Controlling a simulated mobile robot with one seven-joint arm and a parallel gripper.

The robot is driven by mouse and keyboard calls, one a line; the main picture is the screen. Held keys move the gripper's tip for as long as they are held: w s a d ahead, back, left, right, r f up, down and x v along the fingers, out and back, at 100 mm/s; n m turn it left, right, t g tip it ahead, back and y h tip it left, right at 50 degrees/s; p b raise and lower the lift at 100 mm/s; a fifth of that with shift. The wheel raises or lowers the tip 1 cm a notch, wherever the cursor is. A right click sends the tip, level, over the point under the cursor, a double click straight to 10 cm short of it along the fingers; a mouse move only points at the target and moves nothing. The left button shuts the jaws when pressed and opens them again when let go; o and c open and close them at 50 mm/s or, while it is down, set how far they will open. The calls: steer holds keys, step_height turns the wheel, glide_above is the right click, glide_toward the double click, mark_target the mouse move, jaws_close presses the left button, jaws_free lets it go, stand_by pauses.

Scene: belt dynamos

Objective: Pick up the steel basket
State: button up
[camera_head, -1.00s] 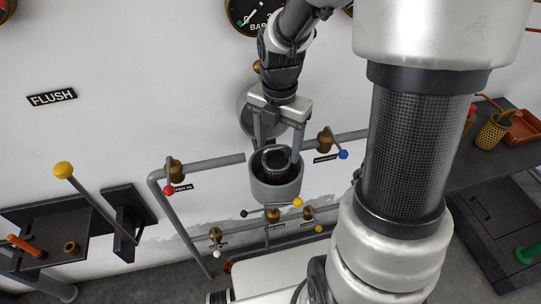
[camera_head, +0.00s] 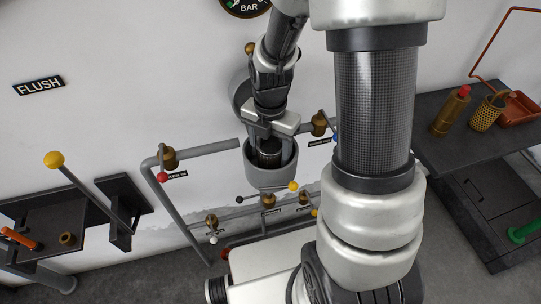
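The steel basket (camera_head: 268,156) is a dark grey cylinder standing inside a round grey housing (camera_head: 270,177) on the wall piping. Only its upper part shows; the rest is hidden by the housing wall and my gripper. My gripper (camera_head: 269,156) points down over the housing in the head view. Its two fingers are spread, one on each side of the basket, with the tips reaching inside the housing rim. I cannot see whether the fingers touch the basket.
Pipes and small valves with coloured knobs surround the housing. A yellow-knobbed lever (camera_head: 54,160) stands at left. A dark bench (camera_head: 440,92) at right holds a brass bottle (camera_head: 450,113), a perforated brass basket (camera_head: 486,113) and an orange-red tray (camera_head: 520,110).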

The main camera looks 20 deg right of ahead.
steer(key=c, duration=0.8)
